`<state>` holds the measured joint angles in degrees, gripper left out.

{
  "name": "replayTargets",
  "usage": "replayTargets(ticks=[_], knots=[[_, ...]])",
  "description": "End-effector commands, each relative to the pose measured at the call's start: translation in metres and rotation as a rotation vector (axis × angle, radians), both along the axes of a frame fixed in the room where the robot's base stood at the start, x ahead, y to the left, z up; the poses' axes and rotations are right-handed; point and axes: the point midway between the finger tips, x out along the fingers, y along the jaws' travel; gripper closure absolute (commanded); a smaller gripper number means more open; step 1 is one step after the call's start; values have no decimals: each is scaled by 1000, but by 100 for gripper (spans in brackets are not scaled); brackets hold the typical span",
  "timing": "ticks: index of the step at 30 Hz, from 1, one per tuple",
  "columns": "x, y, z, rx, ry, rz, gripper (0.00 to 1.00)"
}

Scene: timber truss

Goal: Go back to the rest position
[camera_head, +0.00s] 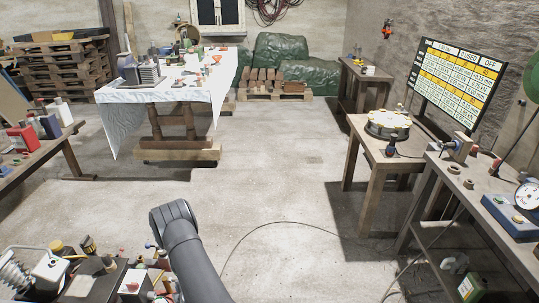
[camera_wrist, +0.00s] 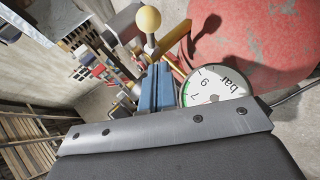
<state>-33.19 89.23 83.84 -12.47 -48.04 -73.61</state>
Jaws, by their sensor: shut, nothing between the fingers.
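In the wrist view the dark body of my gripper (camera_wrist: 165,126) fills the bottom, with a bolted grey metal plate across it. It is shut and nothing shows held in it. Just beyond the plate are a round white pressure gauge (camera_wrist: 213,86) marked "bar" and a blue bar-like part (camera_wrist: 157,90); I cannot tell whether either touches the plate. In the head view my dark arm rises from the bottom centre, and its gripper does not show there.
A yellow ball knob (camera_wrist: 148,18) and a large red surface (camera_wrist: 265,45) lie beyond the gripper. A cluttered bench (camera_head: 95,285) is at the lower left. A wooden table (camera_head: 370,150) with a round device stands right. The middle floor (camera_head: 270,190) is open, with a thin cable.

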Motion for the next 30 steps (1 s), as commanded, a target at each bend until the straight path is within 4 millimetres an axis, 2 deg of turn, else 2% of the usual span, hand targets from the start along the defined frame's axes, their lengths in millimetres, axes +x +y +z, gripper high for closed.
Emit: replayTargets(ticks=[3,13,25,30], knots=[[-1,6,6,-73,6,5,100],[-20,-14,25,-74,7,3,100],[-22,-15,26,-73,6,3,100],[-17,-11,21,-73,6,3,100]])
